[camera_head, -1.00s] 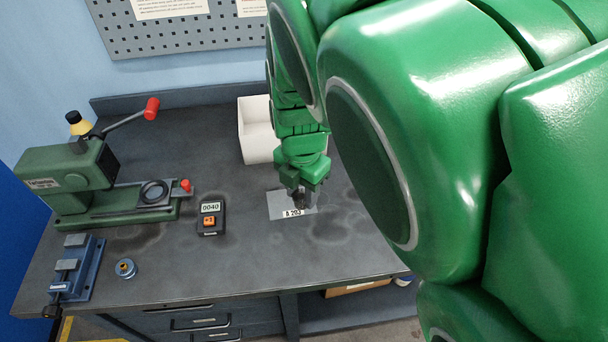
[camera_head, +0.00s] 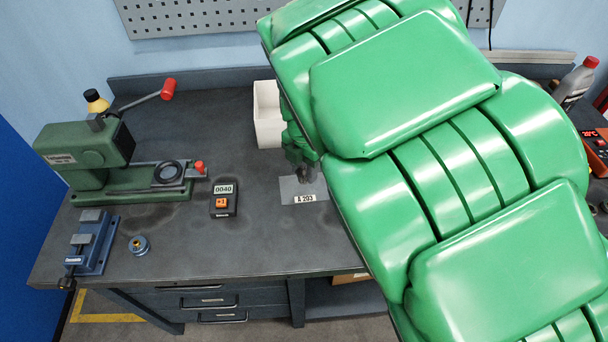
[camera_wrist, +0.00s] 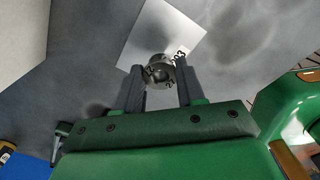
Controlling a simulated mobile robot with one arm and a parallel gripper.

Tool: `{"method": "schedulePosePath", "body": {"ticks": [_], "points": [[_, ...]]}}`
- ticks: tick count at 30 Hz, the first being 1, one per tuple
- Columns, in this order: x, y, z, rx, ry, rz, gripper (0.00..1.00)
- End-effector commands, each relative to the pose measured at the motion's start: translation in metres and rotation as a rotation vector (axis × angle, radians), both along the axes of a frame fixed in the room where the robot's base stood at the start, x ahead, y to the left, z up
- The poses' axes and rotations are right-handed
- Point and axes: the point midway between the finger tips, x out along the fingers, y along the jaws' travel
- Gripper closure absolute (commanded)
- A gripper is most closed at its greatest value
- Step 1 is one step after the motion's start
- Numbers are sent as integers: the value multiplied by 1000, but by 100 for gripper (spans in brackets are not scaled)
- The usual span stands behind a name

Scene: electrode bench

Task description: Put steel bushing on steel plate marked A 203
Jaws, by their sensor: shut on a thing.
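The steel plate (camera_head: 289,188) is a thin light-grey sheet lying flat on the bench. My gripper (camera_head: 306,180) is over the plate, partly hidden behind my own arm. In the wrist view, my gripper (camera_wrist: 160,82) is shut on the steel bushing (camera_wrist: 159,70), a round grey piece with dark markings. The bushing overlaps the label end of the plate (camera_wrist: 158,32) in that view. Whether it touches the plate cannot be told.
A black device reading 0040 (camera_head: 223,201) stands left of the plate. A white bin (camera_head: 267,115) is behind it. A green press (camera_head: 85,160), a blue vise (camera_head: 92,243) and a small round blue-grey part (camera_head: 139,246) are at left. Bench between device and plate is clear.

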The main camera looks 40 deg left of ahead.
Motion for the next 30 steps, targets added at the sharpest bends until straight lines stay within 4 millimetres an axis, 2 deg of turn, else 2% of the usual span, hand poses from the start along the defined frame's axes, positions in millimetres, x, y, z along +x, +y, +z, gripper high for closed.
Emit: {"method": "schedulePosePath", "body": {"ticks": [5,12,25,26,30], "points": [[3,4,-7,0,0,1,94],[3,3,-35,-2,0,0,94],[3,4,-40,1,0,0,94],[3,4,-39,1,0,0,57],[3,4,-39,1,0,0,36]]}}
